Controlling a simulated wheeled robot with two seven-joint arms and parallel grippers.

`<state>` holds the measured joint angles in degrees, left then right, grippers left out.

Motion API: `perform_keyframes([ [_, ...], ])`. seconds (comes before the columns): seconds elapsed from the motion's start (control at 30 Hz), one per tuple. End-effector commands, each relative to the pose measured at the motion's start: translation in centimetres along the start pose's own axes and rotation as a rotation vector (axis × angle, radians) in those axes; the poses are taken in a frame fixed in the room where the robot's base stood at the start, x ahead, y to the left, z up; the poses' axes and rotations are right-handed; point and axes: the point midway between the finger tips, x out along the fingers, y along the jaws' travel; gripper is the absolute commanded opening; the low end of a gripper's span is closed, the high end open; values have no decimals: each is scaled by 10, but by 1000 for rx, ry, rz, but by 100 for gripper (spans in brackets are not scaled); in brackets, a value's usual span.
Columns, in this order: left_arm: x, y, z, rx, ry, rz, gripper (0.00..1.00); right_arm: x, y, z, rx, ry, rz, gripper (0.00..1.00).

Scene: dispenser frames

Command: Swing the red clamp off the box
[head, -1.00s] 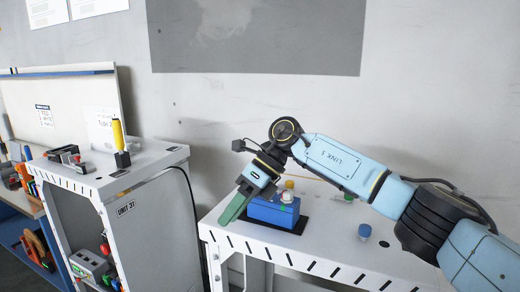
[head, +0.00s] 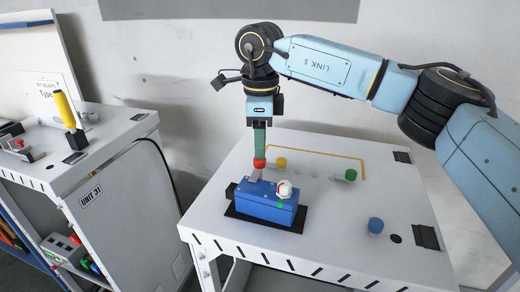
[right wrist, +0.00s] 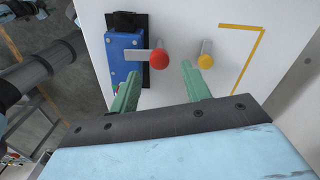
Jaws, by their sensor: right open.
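The blue box (head: 266,204) sits on a black mat on the white table. The clamp has a grey arm (head: 254,175) and a red knob (head: 260,163); the arm lies over one end of the box. In the right wrist view the red knob (right wrist: 158,59) sticks out past the box edge (right wrist: 120,62). My right gripper (head: 259,153) points down just above the red knob in the head view. Its green fingers (right wrist: 158,85) are open with nothing between them, and the knob lies ahead, between their lines. My left gripper is not in view.
A white knob with green (head: 284,190) is on the box's right end. A yellow knob (head: 281,163), a green knob (head: 350,175) and a blue knob (head: 375,226) stand on the table (head: 330,240). A cabinet (head: 105,190) with a yellow-handled lever (head: 66,110) stands at left.

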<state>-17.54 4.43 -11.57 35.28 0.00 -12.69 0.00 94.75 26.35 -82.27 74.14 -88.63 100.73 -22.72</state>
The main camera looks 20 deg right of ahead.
Motion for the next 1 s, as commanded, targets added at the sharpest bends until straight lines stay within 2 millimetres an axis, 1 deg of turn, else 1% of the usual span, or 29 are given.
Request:
perform_keyframes([
  [0.03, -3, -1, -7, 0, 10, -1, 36, 8, 1, 0, -1, 1, 3, 47],
  [0.13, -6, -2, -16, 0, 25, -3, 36, 22, 0, 0, 0, 0, 2, 47],
  [0.3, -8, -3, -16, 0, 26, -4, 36, 36, 0, 0, 0, -1, 1, 47],
  [0.6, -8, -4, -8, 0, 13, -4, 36, 39, 0, 0, 0, -2, 0, 47],
  [0.63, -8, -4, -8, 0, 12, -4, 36, 39, 0, 0, 0, -2, 0, 46],
  [0.9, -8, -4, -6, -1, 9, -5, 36, 38, 0, 0, 0, -2, 0, 11],
  [0.97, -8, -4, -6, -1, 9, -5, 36, 38, 0, 0, 0, -2, 0, 3],
  [1.0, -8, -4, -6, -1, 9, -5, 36, 38, 0, 0, 0, -2, 0, 3],
])
